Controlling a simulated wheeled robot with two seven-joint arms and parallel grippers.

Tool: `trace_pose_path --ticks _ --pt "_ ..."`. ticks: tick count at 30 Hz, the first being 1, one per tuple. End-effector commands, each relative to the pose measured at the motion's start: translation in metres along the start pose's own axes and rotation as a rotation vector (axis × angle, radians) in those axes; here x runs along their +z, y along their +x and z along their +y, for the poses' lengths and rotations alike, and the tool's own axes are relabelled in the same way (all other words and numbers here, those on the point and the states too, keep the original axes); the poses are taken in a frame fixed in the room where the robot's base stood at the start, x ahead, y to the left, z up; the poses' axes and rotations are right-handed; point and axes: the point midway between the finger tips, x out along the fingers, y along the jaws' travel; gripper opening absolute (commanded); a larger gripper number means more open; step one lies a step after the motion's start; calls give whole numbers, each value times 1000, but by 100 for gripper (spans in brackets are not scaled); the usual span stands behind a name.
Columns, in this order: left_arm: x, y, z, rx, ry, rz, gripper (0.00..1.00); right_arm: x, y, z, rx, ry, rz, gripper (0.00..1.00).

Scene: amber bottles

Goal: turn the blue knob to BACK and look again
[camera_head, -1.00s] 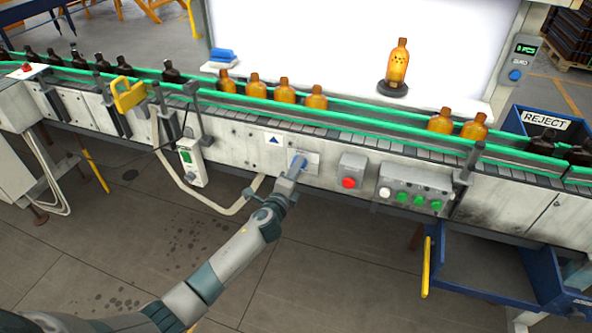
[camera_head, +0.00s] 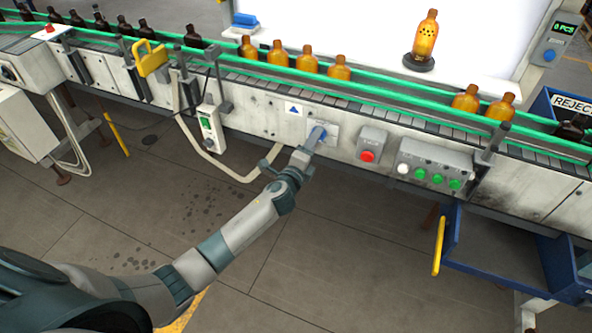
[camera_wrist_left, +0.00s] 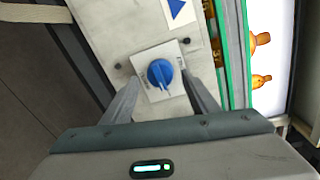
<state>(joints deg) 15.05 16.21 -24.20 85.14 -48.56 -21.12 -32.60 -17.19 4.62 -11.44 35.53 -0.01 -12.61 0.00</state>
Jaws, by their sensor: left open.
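The blue knob (camera_head: 317,135) sits on a pale square plate on the conveyor's front panel. In the left wrist view the knob (camera_wrist_left: 160,73) shows whole, its grip ridge slightly tilted; small lettering flanks it, too small to read. My left gripper (camera_head: 291,161) is open and empty in front of the knob, a little short of it. In the wrist view its fingers reach to either side of the plate, apart from the knob. An amber bottle (camera_head: 426,35) with dark specks near its shoulder stands upright on a round black base (camera_head: 418,62) before the white lit panel. My right gripper is not in view.
A red button box (camera_head: 369,147) and a box of white and green buttons (camera_head: 430,170) are right of the knob. A green-switch box (camera_head: 208,125) is left. Several amber bottles (camera_head: 277,54) stand on the green-railed conveyor. A blue REJECT bin (camera_head: 570,100) is at right.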

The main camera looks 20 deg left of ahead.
Motion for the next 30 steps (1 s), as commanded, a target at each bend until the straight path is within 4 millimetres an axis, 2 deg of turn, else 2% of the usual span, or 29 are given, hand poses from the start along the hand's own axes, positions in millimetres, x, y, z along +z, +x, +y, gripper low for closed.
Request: trace_pose_path --ticks 8,21,25,30 --pt "-1 -43 2 1 0 2 54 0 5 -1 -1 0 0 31" --pt "-1 -127 3 2 -1 2 54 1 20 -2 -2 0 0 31" --pt "-1 -145 2 2 -1 2 54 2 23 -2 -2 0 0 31" --pt "0 -157 1 2 -1 0 54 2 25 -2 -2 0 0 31"
